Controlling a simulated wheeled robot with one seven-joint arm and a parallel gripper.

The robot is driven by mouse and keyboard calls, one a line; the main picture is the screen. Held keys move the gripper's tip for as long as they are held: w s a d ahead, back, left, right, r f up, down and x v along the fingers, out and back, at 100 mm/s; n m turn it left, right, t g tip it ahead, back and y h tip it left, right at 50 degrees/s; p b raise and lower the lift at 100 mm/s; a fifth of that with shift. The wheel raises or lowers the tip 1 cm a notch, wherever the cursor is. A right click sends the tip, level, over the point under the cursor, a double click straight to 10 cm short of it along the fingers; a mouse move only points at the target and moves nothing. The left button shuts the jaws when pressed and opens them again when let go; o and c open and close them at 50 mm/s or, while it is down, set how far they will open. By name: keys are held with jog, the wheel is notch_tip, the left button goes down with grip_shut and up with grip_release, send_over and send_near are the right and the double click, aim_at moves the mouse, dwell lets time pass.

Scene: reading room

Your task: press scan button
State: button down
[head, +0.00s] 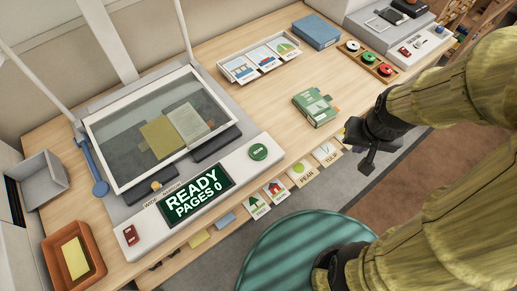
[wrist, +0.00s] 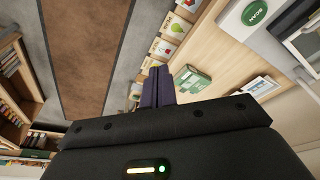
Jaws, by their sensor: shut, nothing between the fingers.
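The green round scan button (head: 258,152) is on the front right of the white scanner's panel. It also shows at the top of the wrist view (wrist: 254,12), with the word SCAN on it. The scanner (head: 222,165) has a display (head: 195,195) reading READY PAGES 0. An open book (head: 175,132) lies under its glass lid. My gripper (head: 366,172) is shut and empty, to the right of the button and apart from it, near the table's front edge. In the wrist view, its dark fingers (wrist: 158,86) are together.
Picture cards (head: 300,172) line the front edge. A card tray (head: 258,62), blue box (head: 316,32) and orange tray (head: 72,258) stand around. A teal round seat (head: 300,250) is below.

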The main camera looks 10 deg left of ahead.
jog(key=a, duration=0.1)
jog(key=n+t+h+p, duration=0.5)
jog(key=n+p, duration=0.4)
jog(key=n, duration=1.1)
send_over(263, 147)
jog(key=s+a, duration=0.2)
jog(key=s, duration=0.1)
notch_tip(263, 147, down, 11)
jog(key=shift+w, duration=0.15)
jog(key=shift+f, duration=0.2)
notch_tip(263, 147, down, 9)
jog(key=b, duration=0.6)
jog(key=shift+r, duration=0.2)
jog(key=shift+f+b, duration=0.35)
jog(key=shift+f, duration=0.05)
